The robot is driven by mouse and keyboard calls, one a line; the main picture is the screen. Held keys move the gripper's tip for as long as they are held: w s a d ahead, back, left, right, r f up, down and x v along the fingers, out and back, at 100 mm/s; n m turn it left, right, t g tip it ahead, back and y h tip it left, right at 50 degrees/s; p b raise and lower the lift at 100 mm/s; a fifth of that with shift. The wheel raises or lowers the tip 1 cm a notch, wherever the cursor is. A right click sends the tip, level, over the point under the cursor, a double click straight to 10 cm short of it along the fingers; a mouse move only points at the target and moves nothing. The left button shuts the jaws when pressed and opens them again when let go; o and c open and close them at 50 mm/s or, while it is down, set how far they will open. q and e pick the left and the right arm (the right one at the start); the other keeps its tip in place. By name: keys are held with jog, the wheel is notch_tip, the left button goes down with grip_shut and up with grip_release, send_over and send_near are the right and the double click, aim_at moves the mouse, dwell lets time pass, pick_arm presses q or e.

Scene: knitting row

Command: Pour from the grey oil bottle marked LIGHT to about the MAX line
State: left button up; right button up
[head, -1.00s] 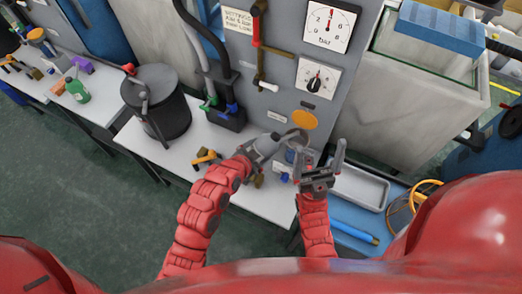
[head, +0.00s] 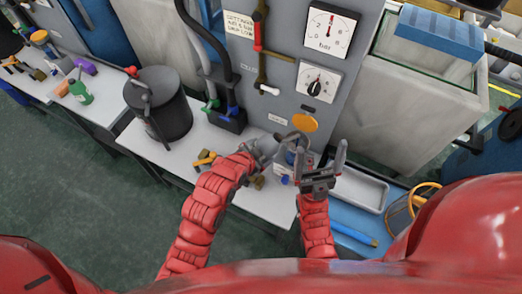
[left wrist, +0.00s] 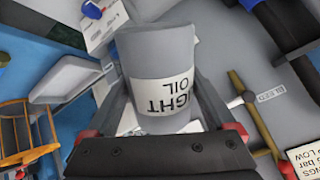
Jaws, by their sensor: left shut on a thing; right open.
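My left gripper (head: 251,157) is shut on the grey oil bottle (head: 268,146), above the bench beside the grey panel. In the left wrist view the bottle (left wrist: 165,60) fills the middle between the fingers. Its white label reads "IGHT OIL" upside down, with the first letter hidden. In the head view the bottle looks tilted, but its mouth and any oil flow cannot be made out. A small blue-tinted part (head: 290,157) at the panel's foot is partly hidden between the grippers. No MAX line is readable. My right gripper (head: 318,165) is open and empty, just right of it.
A dark lidded pot (head: 160,105) stands on the bench at left. A grey tray (head: 360,189) lies right of my right gripper. Brass-coloured pieces (head: 206,158) lie left of my left gripper.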

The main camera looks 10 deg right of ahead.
pick_arm(q)
jog(key=shift+r, duration=0.2)
jog(key=shift+r+y, duration=0.4)
jog(key=shift+r, duration=0.1)
jog(key=shift+r, duration=0.35)
jog(key=shift+r+g+y, duration=0.2)
jog(key=shift+g+y, duration=0.1)
jog(key=shift+y, duration=0.1)
dwell(6.5)
